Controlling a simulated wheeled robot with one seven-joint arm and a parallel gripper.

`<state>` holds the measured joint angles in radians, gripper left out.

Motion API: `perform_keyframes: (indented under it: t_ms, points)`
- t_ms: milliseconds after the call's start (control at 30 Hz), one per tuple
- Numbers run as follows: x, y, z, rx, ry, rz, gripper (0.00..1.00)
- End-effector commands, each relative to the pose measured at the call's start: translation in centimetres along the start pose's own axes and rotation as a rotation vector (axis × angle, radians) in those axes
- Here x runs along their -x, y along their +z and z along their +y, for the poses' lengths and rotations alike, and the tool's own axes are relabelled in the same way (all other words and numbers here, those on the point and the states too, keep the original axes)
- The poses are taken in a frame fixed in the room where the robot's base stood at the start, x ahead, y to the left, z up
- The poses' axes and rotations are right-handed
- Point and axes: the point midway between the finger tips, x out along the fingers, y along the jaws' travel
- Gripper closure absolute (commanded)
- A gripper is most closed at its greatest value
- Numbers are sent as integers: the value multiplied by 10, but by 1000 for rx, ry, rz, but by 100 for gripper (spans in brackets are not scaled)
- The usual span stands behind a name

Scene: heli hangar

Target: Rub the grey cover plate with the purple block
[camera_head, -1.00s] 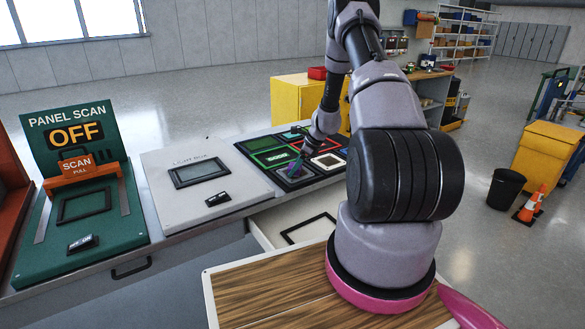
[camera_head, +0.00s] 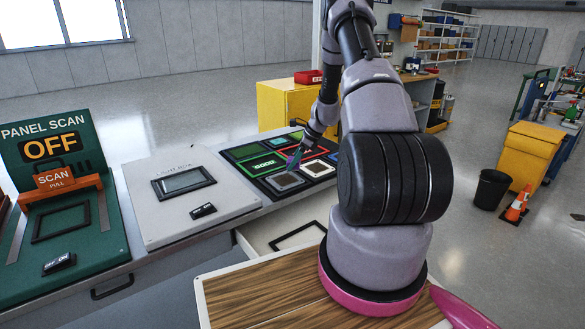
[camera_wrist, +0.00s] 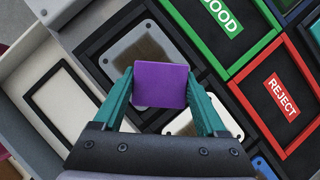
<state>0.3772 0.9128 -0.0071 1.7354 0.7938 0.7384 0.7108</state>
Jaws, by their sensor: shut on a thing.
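My gripper (camera_wrist: 160,90) is shut on the purple block (camera_wrist: 160,85), with one teal finger on each side of it. In the wrist view the block covers the lower right part of the grey cover plate (camera_wrist: 125,50). The plate has rounded corners and lies in a black square frame. It also shows in the head view (camera_head: 285,181), with my gripper (camera_head: 293,160) at its far side. I cannot tell whether the block touches the plate.
A paler plate (camera_head: 317,169) lies in the neighbouring frame. Beyond are a green GOOD bay (camera_head: 262,163) and a red REJECT bay (camera_wrist: 281,97). An open drawer (camera_head: 262,243) holds a black frame. A light box (camera_head: 185,182) and green scan panel (camera_head: 65,222) stand left.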

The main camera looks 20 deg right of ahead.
Motion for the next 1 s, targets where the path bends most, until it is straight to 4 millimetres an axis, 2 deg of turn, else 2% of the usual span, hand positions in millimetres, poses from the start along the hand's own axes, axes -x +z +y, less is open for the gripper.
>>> perform_keyframes:
  t_ms: [400, 1000]
  points:
    - [33, 11, 3, 1, 1, 1, 86]
    - [35, 12, 4, 6, 5, 1, 86]
